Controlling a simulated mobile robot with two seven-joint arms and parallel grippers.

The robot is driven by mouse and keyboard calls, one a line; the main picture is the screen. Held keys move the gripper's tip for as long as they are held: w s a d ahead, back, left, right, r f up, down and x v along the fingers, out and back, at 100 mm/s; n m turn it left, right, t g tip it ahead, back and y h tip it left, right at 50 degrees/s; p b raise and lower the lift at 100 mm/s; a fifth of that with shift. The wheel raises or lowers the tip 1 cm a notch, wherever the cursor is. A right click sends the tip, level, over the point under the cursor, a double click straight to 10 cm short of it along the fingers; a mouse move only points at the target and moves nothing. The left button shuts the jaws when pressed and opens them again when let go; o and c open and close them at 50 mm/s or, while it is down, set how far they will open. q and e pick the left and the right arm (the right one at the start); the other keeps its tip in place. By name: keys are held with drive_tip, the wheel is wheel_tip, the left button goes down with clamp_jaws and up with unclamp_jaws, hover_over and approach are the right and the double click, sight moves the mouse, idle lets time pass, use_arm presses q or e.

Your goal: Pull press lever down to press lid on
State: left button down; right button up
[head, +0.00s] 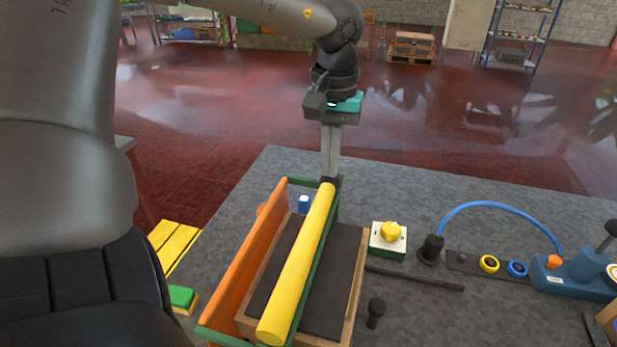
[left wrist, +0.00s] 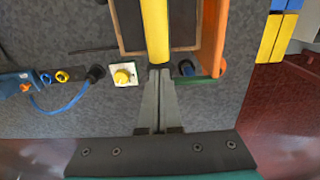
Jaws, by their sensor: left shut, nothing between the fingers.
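A long yellow bar (head: 298,268) runs lengthwise over a wooden, dark-topped tray with orange and green sides; it also shows in the left wrist view (left wrist: 155,30). My left gripper (head: 330,176) points down at the bar's far, dark-capped end, its fingers together and empty. In the left wrist view the fingertips (left wrist: 159,72) meet the bar's end; I cannot tell whether they touch it. A blue device (head: 575,278) with an upright, black-topped handle (head: 607,236) stands at the right edge, apart from the gripper. I cannot make out a lid. My right gripper is not in view.
A yellow knob on a white plate (head: 388,238) is right of the tray. A blue hose (head: 490,206) arches from a black socket (head: 431,248) toward the blue device. A black peg (head: 376,312) stands in front. Yellow slats (head: 172,245) lie left. Grey tabletop behind is clear.

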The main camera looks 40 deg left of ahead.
use_arm(q)
drive_tip(key=shift+s, duration=0.1)
wheel_tip(320, 180, up, 8)
drive_tip(key=p, duration=0.5)
drive_tip(key=shift+p, duration=0.4)
idle(0.5)
